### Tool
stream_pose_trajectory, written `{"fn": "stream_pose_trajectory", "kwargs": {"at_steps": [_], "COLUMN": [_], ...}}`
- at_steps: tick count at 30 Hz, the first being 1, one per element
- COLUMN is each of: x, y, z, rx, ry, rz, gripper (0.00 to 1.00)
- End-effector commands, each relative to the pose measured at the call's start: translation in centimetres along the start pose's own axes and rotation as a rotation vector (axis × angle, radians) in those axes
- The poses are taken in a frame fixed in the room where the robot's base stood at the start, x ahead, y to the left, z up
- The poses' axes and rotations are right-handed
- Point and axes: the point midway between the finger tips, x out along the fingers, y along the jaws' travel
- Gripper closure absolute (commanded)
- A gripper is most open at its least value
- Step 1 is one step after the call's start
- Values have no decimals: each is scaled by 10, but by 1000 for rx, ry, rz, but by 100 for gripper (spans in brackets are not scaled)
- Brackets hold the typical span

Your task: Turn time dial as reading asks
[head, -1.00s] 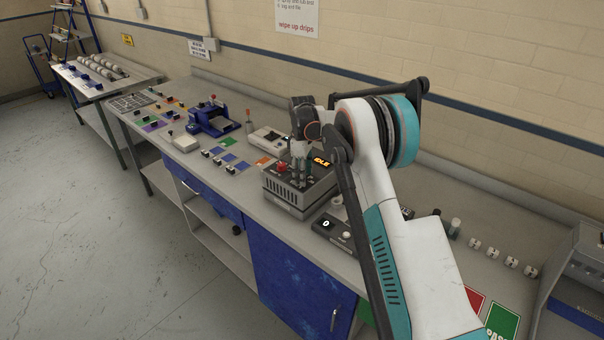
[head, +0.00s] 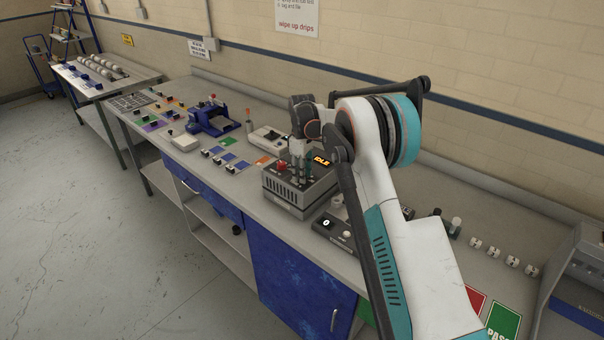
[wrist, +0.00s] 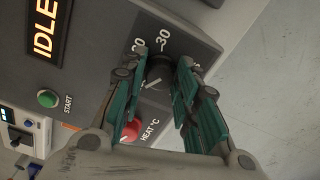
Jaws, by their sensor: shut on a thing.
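My gripper (wrist: 158,70) is closed around a dark round dial (wrist: 156,84), one teal finger on each side of it. A pale pointer line shows on the dial's face, and a "30" is printed beside it; another number is partly covered. The dial's own name label is hidden. A "HEAT °C" label shows lower down, between the fingers. In the head view, my gripper (head: 300,170) points down onto the grey control box (head: 284,206), whose orange display (head: 321,160) reads IDLE.
A smaller box with a white knob (head: 346,236) stands to the right. A blue fixture (head: 210,118) and several coloured cards lie leftward along the bench.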

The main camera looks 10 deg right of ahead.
Motion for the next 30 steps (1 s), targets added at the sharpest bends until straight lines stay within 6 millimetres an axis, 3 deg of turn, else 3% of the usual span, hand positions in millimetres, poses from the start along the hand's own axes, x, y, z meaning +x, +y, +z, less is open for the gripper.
{"fn": "stream_pose_trajectory", "kwargs": {"at_steps": [18, 30], "x": [1, 0], "y": [0, 0], "z": [0, 0], "rx": [486, 627], "ry": [0, 1], "rz": [1, 1], "gripper": [95, 95]}}
